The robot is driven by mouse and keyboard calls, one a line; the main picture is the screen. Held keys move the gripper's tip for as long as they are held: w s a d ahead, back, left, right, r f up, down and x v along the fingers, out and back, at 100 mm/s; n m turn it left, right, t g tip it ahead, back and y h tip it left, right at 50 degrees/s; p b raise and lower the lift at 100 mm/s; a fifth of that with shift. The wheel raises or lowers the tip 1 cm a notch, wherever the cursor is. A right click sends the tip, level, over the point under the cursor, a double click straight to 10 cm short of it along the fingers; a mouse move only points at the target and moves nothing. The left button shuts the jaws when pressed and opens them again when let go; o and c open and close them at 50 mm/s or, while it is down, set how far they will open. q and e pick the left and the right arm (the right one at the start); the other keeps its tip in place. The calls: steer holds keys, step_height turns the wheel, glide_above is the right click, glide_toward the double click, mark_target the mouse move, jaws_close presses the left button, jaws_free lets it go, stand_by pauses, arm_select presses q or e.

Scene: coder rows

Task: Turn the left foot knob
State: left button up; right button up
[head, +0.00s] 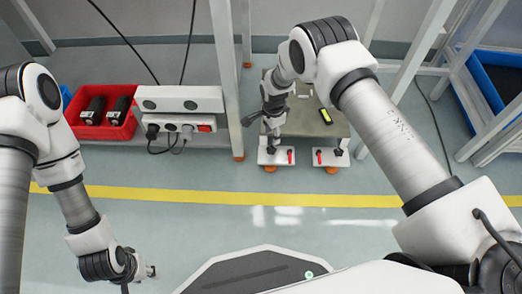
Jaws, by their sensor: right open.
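A grey machine (310,121) with a small yellow-framed display stands on the floor at upper middle. At its front are two white foot plates, the left foot (277,158) and the right foot (331,159). Each carries a small red part and a black knob; the left foot knob (270,149) is at the plate's left side. My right gripper (262,125) is open, pointing down just above the left foot knob; whether it touches the knob cannot be told. My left gripper (148,271) hangs low at the bottom left, far from the feet; its jaws are unclear.
A red bin (101,122) with black items and a white socket box (180,99) stand left of a white upright post (226,75). A white rack with a blue bin (497,78) stands at right. The floor around the yellow line (200,194) is clear.

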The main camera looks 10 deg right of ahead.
mark_target(271, 149)
steer(key=shift+s+f, duration=0.15)
steer(key=shift+f, duration=0.15)
step_height(271, 149, down, 7)
steer(key=b, duration=0.3)
steer(key=shift+a+f+b, duration=0.1)
steer(key=shift+f+b, duration=0.1)
steer(key=shift+b, duration=0.15)
steer(key=c, duration=0.9)
